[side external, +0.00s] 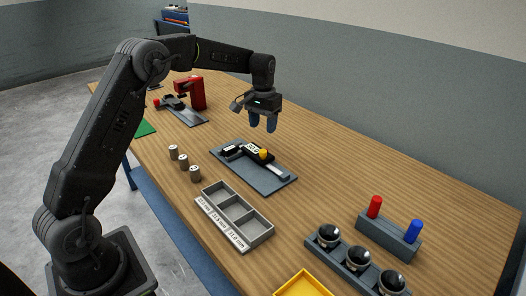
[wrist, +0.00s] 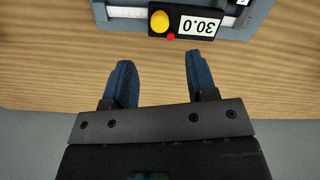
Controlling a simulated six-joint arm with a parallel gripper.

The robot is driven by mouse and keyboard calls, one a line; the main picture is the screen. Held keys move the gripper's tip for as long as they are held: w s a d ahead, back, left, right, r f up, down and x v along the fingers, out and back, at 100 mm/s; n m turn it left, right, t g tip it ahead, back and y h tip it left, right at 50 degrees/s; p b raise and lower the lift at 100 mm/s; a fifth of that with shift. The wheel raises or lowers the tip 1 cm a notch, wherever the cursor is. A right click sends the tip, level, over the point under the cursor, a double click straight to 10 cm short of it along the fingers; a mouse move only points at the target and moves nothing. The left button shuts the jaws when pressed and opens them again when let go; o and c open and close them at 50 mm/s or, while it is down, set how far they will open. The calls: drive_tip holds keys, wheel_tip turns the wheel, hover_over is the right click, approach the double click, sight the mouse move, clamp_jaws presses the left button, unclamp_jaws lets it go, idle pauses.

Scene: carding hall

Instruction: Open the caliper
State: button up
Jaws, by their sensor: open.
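The caliper (side external: 258,153) lies on a dark grey plate (side external: 264,185) near the middle of the workbench. It has a black slider with a yellow knob and a display; in the wrist view the caliper's slider (wrist: 185,22) shows the yellow knob, a small red button and a display reading 30.0, upside down. My gripper (side external: 263,122) hangs above the bench, behind the caliper and clear of it. In the wrist view my gripper's two blue fingers (wrist: 160,78) are apart with only bare wood between them.
Several metal cylinders (side external: 184,162) stand left of the plate. A grey three-compartment tray (side external: 262,238) with labels sits in front. A dark rack of black round items (side external: 316,246), a block with red and blue pegs (side external: 385,238) and a yellow tray (side external: 285,290) stand front right. A red device (side external: 191,92) stands at the back.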

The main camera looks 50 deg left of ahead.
sight(263, 150)
wheel_tip(263, 150, down, 10)
drive_tip(key=shift+f, duration=0.1)
idle(0.4)
clamp_jaws()
idle(0.3)
